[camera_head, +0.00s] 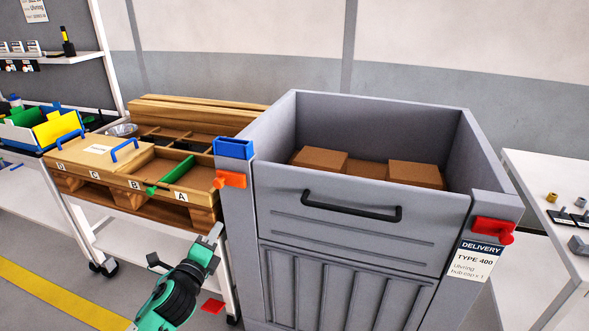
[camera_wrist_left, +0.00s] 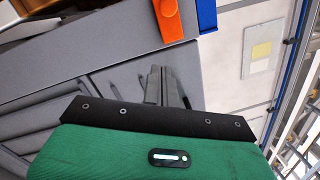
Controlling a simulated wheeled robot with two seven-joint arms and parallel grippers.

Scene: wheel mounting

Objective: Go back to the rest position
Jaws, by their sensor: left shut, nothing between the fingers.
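My left gripper (camera_head: 214,236) is at the lower middle of the head view, in front of the wooden compartment tray (camera_head: 205,180) and to the left of the grey delivery bin (camera_head: 350,225). Its fingers are together and empty. In the left wrist view the closed fingers (camera_wrist_left: 166,86) point up the picture, with the grey bin's side beyond them. They appear apart from the bin. My right gripper is in neither view.
The grey bin holds brown boxes (camera_head: 319,160) and has a black handle (camera_head: 352,212), an orange latch (camera_head: 230,180) and a red latch (camera_head: 492,229). A white table (camera_head: 560,190) stands at right. A blue-yellow bin (camera_head: 55,128) sits at far left.

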